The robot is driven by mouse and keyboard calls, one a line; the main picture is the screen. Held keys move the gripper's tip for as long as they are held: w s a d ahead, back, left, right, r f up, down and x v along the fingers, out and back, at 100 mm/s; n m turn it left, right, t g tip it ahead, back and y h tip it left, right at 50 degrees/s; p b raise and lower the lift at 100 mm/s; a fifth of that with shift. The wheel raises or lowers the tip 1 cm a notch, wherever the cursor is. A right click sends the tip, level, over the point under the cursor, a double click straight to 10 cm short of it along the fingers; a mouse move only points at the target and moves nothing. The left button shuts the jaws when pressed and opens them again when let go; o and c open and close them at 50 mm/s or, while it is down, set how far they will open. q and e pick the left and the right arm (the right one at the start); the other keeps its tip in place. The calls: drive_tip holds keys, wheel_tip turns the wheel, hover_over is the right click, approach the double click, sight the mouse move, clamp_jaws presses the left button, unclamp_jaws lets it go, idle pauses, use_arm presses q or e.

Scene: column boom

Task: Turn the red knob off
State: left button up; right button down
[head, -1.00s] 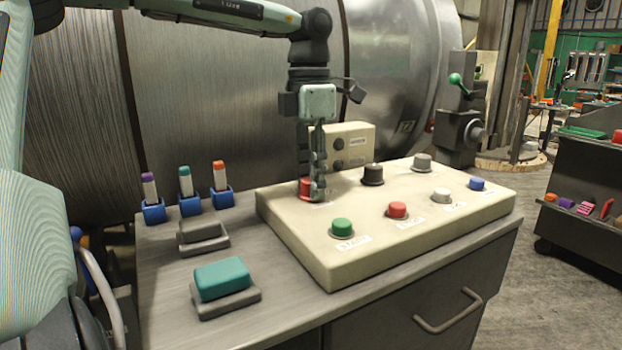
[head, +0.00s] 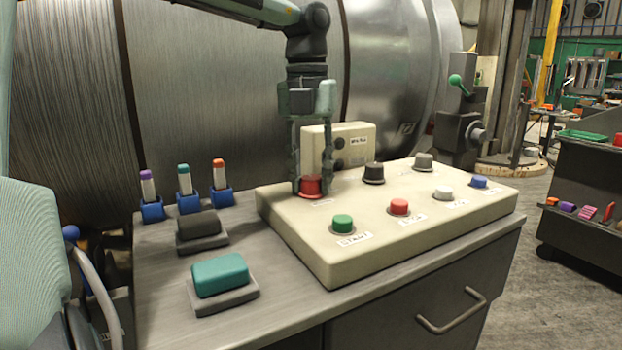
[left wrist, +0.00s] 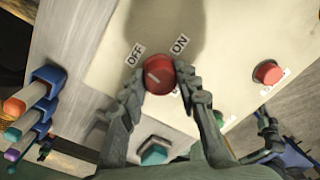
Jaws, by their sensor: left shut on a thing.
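The red knob (head: 311,186) sits at the back left of the cream control panel (head: 300,240). In the left wrist view the knob (left wrist: 160,66) is round, with a white mark on the left part of its face. The labels OFF and ON stand beyond it, OFF to the left and ON to the right. My left gripper (head: 310,188) reaches down from above, its fingers on opposite sides of the knob and shut on it. A grey jointed part like my right gripper (left wrist: 267,135) shows in the left wrist view; its jaw opening is unclear.
A black knob (head: 373,173) stands close right of the red one. Green (head: 343,224), red (head: 400,207), white and blue buttons line the panel front. A small upright box (head: 352,139) stands behind. Markers in blue holders (head: 188,201) and a teal block (head: 221,275) are at left.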

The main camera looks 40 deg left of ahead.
sight(308, 177)
use_arm(q)
drive_tip(key=shift+n, duration=0.9)
drive_tip(key=o, duration=1.2)
drive_tip(key=shift+c, duration=0.2)
wheel_tip(308, 177, up, 12)
drive_tip(key=shift+s+a, duration=0.15)
